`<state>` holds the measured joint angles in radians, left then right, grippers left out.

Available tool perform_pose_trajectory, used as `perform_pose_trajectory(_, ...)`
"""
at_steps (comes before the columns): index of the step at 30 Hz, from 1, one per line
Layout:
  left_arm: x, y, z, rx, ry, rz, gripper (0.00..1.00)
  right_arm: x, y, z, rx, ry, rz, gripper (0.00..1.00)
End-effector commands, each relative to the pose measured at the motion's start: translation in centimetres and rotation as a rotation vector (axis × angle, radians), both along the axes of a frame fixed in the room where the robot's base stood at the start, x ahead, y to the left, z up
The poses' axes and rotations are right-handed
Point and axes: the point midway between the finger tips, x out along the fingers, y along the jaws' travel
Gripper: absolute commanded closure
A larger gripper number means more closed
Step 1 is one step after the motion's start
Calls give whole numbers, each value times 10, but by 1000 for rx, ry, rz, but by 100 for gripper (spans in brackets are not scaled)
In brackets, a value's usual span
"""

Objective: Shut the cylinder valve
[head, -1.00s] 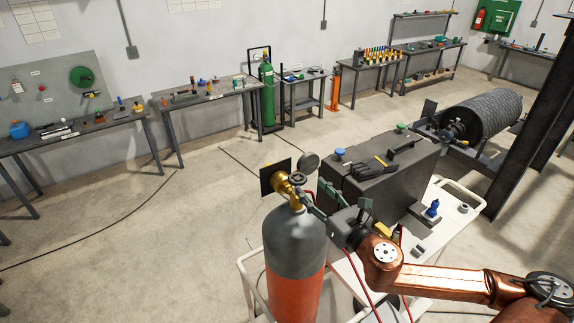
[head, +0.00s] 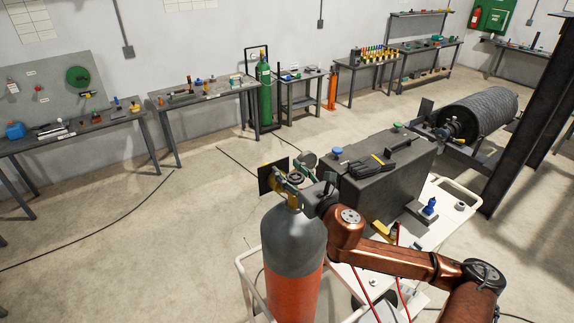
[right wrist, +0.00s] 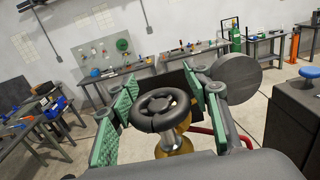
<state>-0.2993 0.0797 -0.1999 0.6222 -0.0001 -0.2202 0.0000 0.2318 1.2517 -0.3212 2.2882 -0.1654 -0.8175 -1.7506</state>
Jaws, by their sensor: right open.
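The cylinder (head: 293,245) stands upright at the front, grey at the shoulder and orange-red below. Its brass valve with a black round handwheel is at the top; the handwheel (right wrist: 160,110) shows clearly in the right wrist view. My right gripper (head: 290,182) is at the valve. In the right wrist view its green-padded fingers (right wrist: 162,108) stand open on either side of the handwheel, with gaps visible. The gripper partly hides the valve in the head view. A dark round gauge (right wrist: 235,78) sits to the right of the fingers. My left gripper is not in view.
A dark case (head: 390,175) with tools on top stands on a white cart (head: 455,215) right of the cylinder. A black square plate (head: 272,176) is beside the valve. Open floor lies to the left; benches line the wall.

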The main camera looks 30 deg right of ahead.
Motion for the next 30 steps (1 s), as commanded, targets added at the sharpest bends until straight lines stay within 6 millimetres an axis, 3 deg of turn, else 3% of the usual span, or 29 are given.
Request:
perform_pose_trajectory(6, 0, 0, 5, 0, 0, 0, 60, 17, 1, 1, 1, -1, 1, 55)
perform_pose_trajectory(15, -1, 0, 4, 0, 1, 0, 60, 19, 1, 0, 0, 0, 1, 55)
perform_pose_trajectory(30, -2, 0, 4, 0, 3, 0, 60, 18, 1, 0, -1, 1, 0, 90)
